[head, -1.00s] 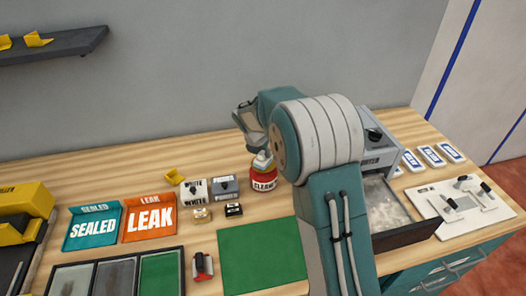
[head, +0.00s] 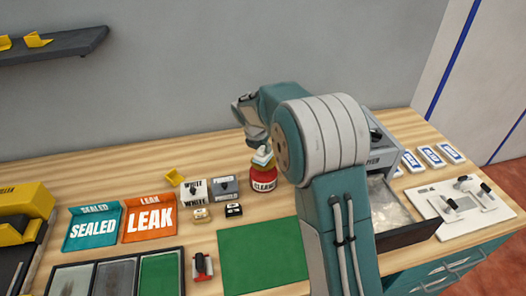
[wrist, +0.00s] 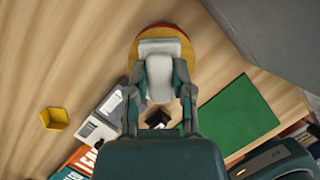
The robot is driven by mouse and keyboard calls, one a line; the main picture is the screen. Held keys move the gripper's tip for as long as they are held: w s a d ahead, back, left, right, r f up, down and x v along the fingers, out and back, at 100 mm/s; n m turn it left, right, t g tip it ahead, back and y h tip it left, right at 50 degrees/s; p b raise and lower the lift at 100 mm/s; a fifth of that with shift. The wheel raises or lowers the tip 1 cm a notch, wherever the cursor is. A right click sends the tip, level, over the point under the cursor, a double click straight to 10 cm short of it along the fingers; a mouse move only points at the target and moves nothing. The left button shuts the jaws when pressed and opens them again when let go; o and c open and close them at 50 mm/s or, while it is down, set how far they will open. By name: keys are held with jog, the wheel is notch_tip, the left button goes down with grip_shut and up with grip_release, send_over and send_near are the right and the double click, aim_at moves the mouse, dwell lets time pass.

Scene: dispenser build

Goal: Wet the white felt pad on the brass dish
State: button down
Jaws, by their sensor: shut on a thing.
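My gripper (wrist: 160,92) is shut on a white block (wrist: 160,72) that looks like the white felt pad. In the head view the gripper (head: 256,138) points down above a red can (head: 264,180) with a label that reads like CLEANER. The wrist view shows a round brass-yellow dish (wrist: 188,52) with a reddish rim, just beyond the pad and partly covered by it. In the head view a small pale and yellow stack sits between the fingertips and the can. I cannot tell whether the pad touches the dish or whether it is wet.
Labelled blocks (head: 194,190) and two small pads (head: 202,214) stand left of the can. A green mat (head: 262,255) lies in front. SEALED (head: 93,227) and LEAK (head: 150,218) trays are at left. A grey unit with an open drawer (head: 410,236) stands at right.

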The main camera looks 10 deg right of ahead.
jog(key=shift+r, duration=2.35)
